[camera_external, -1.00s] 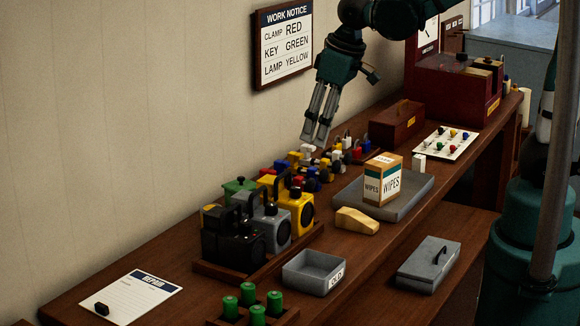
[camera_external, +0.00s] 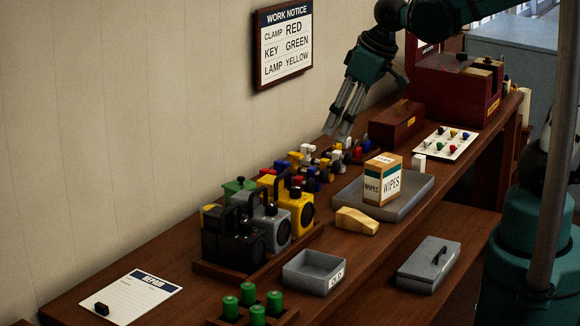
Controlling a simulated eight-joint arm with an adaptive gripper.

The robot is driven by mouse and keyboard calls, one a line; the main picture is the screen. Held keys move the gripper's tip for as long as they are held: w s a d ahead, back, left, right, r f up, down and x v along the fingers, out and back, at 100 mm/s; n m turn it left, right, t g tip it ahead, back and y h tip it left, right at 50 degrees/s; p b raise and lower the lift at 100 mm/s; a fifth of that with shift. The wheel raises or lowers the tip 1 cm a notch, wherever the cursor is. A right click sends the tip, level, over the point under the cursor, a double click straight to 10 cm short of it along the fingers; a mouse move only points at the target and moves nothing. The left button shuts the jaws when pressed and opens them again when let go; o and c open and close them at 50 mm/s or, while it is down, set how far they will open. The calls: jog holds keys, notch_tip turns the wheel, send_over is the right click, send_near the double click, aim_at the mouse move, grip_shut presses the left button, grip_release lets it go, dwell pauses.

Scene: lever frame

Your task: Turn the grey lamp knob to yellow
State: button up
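The grey lamp (camera_external: 274,226) is a boxy lantern with a dark handle and a round dark front. It stands upright in a brown tray (camera_external: 222,276), between a black lamp (camera_external: 234,240) and a yellow lamp (camera_external: 298,208). A small dark knob (camera_external: 270,209) seems to sit on its upper part; its setting is too small to read. My gripper (camera_external: 337,131) is well behind and to the right of the grey lamp, pointing down over a row of small coloured parts. Its two fingers are apart, with nothing visible between them.
A wall notice (camera_external: 284,43) reads clamp red, key green, lamp yellow. Small coloured parts (camera_external: 305,165) crowd the bench under my gripper. A grey tray (camera_external: 412,192) holds a wipes box (camera_external: 382,182). A green lamp (camera_external: 238,186) stands behind the grey one.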

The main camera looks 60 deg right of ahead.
jog(key=s+d+t+b, duration=0.2)
jog(key=s+d+b, duration=0.1)
jog(key=s, duration=0.4)
jog(key=shift+d+f+m, duration=0.4)
dwell(0.6)
jog(key=shift+s+d, duration=0.1)
dwell(0.4)
jog(key=w+a+n+g+p, duration=0.25)
jog(key=w+a+p, duration=0.35)
jog(key=w, duration=0.6)
jog(key=shift+w+a+f+n+g+p, duration=0.1)
jog(key=shift+w+a+f+g+p, duration=0.45)
jog(key=shift+w+a+f, duration=0.85)
jog(key=shift+w+a+f+n+g+p, duration=0.1)
jog(key=shift+w+a+f+g+p, duration=0.2)
jog(key=shift+w+a+f+g, duration=1)
jog(key=shift+w+a+f+n+g+p, duration=0.1)
jog(key=shift+w+a+f+p, duration=0.35)
jog(key=shift+w+a+f, duration=1.05)
jog(key=shift+s+a+f, duration=0.1)
jog(key=shift+s+a, duration=0.35)
jog(key=shift+a, duration=0.2)
